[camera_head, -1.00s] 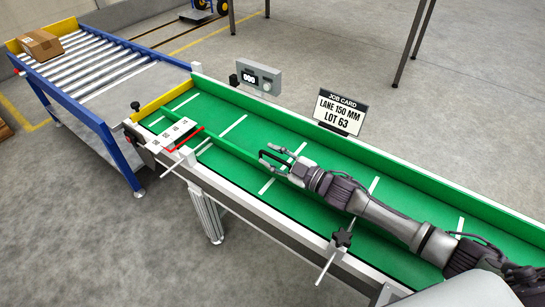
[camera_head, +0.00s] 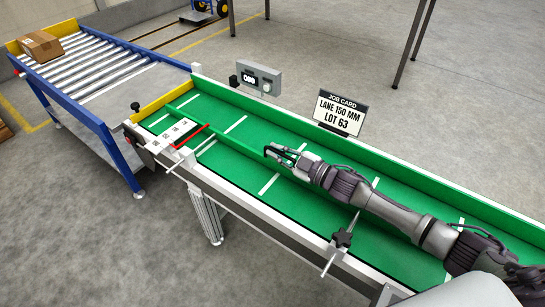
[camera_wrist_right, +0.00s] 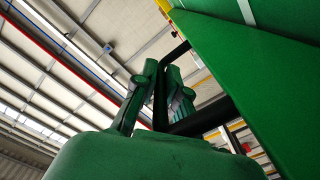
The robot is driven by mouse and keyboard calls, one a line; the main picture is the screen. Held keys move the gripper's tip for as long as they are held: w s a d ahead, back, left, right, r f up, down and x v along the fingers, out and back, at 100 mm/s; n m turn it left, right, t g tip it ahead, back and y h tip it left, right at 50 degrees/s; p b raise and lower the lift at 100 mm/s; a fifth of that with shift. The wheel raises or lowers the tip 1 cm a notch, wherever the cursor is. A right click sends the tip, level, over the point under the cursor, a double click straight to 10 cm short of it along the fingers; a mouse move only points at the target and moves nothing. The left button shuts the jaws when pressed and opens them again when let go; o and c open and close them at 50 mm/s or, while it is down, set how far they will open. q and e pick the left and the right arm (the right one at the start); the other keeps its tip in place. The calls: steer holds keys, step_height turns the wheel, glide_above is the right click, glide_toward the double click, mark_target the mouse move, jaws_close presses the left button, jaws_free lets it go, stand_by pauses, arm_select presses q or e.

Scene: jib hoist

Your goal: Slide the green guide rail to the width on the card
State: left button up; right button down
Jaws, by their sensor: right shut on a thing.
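The green guide rail (camera_head: 236,143) stands on the green conveyor bed, running lengthwise between the two side walls. A red pointer (camera_head: 192,136) at its left part lies over a white scale plate (camera_head: 171,134) with dark marks, too small to read. My right gripper (camera_head: 270,153) is shut on a black handle at the rail. In the right wrist view the black handle (camera_wrist_right: 198,121) passes between the fingers, beside a large green panel. The job card (camera_head: 340,112) reads "LANE 150 MM LOT 63". My left gripper is not in view.
A grey box with a small display (camera_head: 259,78) stands behind the far wall. A black star knob (camera_head: 342,238) is on the near side, with another knob (camera_head: 135,106) at the left end. A roller conveyor (camera_head: 90,65) holding a carton (camera_head: 40,46) adjoins the left end.

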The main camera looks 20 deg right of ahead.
steer(key=shift+w+d, duration=0.55)
steer(key=shift+d, duration=0.2)
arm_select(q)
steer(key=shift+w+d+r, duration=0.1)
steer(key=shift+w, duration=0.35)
arm_select(e)
steer(key=c, duration=1.2)
jaws_free()
steer(key=v, duration=1.2)
steer(key=shift+r, duration=0.1)
